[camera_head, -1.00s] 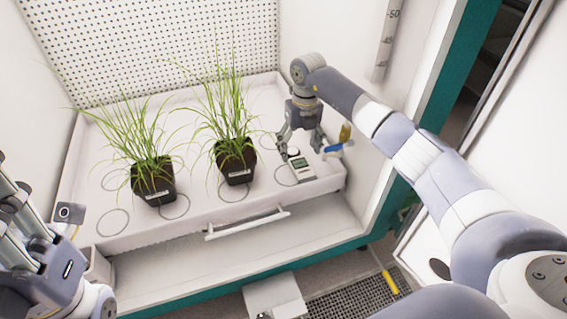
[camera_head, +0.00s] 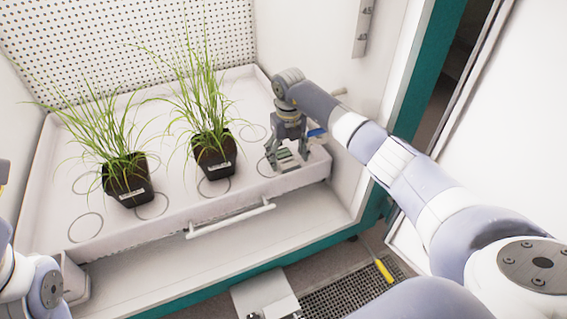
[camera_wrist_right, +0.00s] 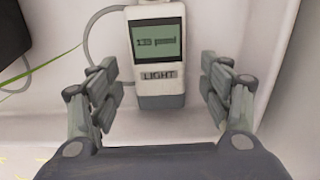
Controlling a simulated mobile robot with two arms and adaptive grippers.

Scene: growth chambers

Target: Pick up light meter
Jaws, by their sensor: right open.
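The light meter (camera_wrist_right: 158,88) is a pale handheld device with a dark green screen and a "LIGHT" label. It lies on the white tray, and in the head view the light meter (camera_head: 284,154) is partly hidden by my right gripper. My right gripper (camera_head: 288,163) is over it, pointing down. In the right wrist view my right gripper (camera_wrist_right: 163,82) is open, with one finger on each side of the meter's lower part and a visible gap on both sides. My left arm shows at the left edge of the head view, but its gripper's fingers are out of the picture.
Two black pots with grass, the left pot (camera_head: 128,186) and the right pot (camera_head: 215,160), stand on the tray (camera_head: 110,232) left of my right gripper. The chamber's right wall is close beside it. A handle bar (camera_head: 230,218) runs along the front. A thin cable curves beside the meter.

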